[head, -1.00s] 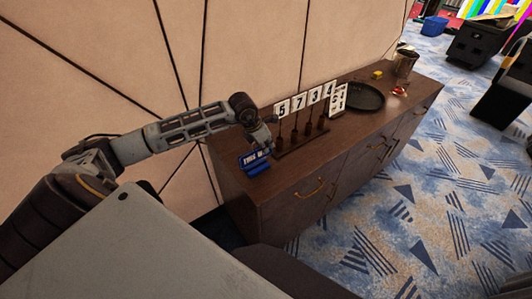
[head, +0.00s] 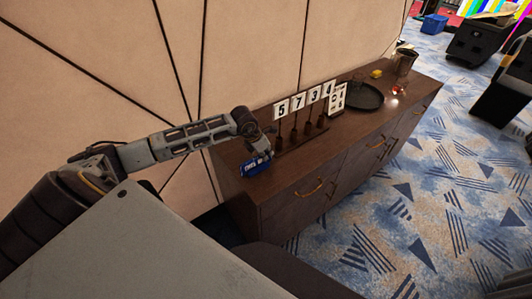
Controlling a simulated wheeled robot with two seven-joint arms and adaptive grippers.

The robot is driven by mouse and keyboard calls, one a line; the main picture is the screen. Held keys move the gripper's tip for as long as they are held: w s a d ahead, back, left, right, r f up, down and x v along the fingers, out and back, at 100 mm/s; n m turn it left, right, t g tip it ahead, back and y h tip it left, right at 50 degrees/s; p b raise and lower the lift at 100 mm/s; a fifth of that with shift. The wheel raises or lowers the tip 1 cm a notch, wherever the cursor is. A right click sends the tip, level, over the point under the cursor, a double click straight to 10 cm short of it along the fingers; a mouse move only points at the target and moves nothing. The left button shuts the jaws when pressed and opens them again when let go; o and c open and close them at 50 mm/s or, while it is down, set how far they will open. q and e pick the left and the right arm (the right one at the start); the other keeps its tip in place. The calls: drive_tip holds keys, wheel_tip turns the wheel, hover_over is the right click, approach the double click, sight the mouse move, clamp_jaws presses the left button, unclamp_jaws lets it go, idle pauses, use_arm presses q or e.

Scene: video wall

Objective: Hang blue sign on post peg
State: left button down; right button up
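The blue sign (head: 254,166) with white lettering is at the near left end of the dark wooden cabinet top. My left gripper (head: 263,151) is right above it, at its upper edge, and covers part of it. The fingers are small and dark, so I cannot tell whether they are closed on the sign. Just right of the gripper stands a dark rack (head: 302,142) with several short posts. White number cards, such as the 5 card (head: 281,109) and the 7 card (head: 297,102), are at the post tops. The pegs are too small to make out. My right gripper is not in view.
The cabinet (head: 300,186) stands along a panelled wall. Behind the rack are a white card with symbols (head: 338,97), a dark round tray (head: 364,97), a yellow item (head: 376,74) and a metal container (head: 405,61). Patterned carpet lies open at right.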

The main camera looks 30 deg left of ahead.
use_arm(q)
drive_tip(key=shift+f, duration=0.15)
drive_tip(key=c, duration=1.6)
unclamp_jaws()
drive_tip(key=shift+c, duration=0.2)
drive_tip(key=shift+b+v, duration=0.3)
drive_tip(key=shift+v, duration=0.9)
drive_tip(key=shift+a+b+v, duration=0.15)
drive_tip(key=shift+b+v, duration=0.15)
drive_tip(key=shift+v, duration=0.45)
drive_tip(key=shift+a+b+v, duration=0.2)
drive_tip(key=shift+b+v, duration=0.05)
drive_tip(key=shift+v, duration=0.5)
drive_tip(key=b+v, duration=0.1)
drive_tip(key=v, duration=0.7)
drive_tip(key=shift+w+d, duration=0.1)
